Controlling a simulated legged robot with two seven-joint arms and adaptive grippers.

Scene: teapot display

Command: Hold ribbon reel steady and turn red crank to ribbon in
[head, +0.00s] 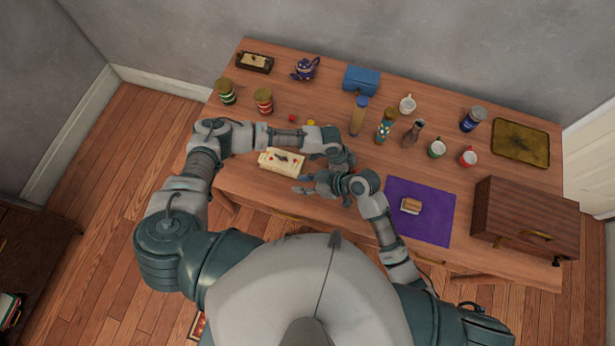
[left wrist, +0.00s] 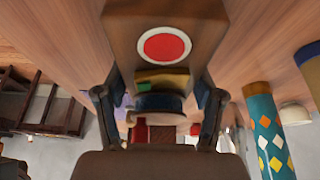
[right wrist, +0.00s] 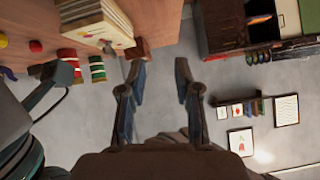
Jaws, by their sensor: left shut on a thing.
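My left gripper (head: 335,152) reaches over the middle of the table in the head view. In the left wrist view its fingers (left wrist: 155,98) are shut on a wooden piece with a red disc in a white ring, which I take for the ribbon reel (left wrist: 165,46). Blue, yellow and green parts show below the disc. My right gripper (head: 301,184) is close by, nearer the table's front edge. In the right wrist view its fingers (right wrist: 160,75) are apart with nothing between them. I cannot make out the red crank for sure; the arms hide the reel in the head view.
A purple mat (head: 435,227) with a small wooden item (head: 411,205) and a brown chest (head: 525,220) are on the right.

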